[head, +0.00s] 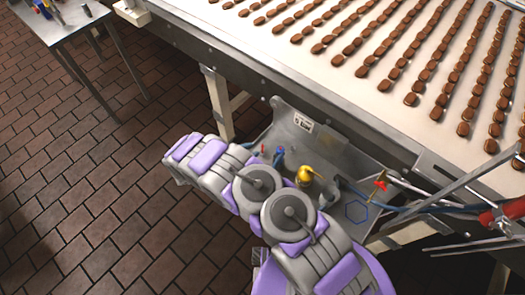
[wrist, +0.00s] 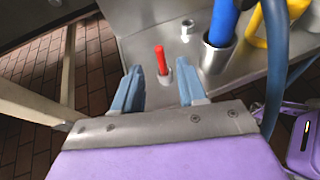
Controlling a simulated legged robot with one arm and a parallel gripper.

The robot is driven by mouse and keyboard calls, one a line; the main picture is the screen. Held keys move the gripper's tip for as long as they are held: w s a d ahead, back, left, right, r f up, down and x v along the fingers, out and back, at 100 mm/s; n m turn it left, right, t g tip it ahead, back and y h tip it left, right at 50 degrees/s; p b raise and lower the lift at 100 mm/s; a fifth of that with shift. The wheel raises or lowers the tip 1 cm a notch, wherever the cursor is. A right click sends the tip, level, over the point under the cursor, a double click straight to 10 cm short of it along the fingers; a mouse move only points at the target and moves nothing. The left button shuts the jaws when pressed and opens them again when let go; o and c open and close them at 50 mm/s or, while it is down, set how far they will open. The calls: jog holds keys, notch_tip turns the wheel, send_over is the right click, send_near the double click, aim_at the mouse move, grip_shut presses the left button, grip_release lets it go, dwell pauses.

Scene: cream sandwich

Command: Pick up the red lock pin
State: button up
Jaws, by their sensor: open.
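The red lock pin (wrist: 162,60) stands upright in a small metal holder (wrist: 166,75) on a metal shelf in the wrist view. It also shows small in the head view (head: 263,148), just beyond my arm. My gripper (wrist: 158,85) is open, with its two blue fingers apart. In the wrist view the pin appears between and just beyond the fingertips, and nothing is held.
A blue-handled item (wrist: 222,20) stands in a metal cup (wrist: 215,52) right of the pin, with a yellow item (wrist: 268,25) and blue hose (wrist: 273,70) farther right. A conveyor (head: 300,70) carrying rows of brown biscuits lies above the shelf (head: 345,160).

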aim_at(263, 150)
jog(key=x, duration=0.3)
jog(key=shift+w+f+b, duration=0.15)
jog(key=shift+w+b, duration=0.05)
jog(key=shift+b, duration=0.15)
jog(key=shift+r+b+x, duration=0.15)
jog(key=shift+b+x, duration=0.3)
jog(key=shift+x, duration=0.85)
jog(key=shift+r+b+x, duration=0.2)
jog(key=shift+b+x, duration=0.2)
jog(key=shift+x, duration=0.95)
jog(key=shift+d, duration=0.15)
jog(key=shift+c, duration=0.2)
grip_shut()
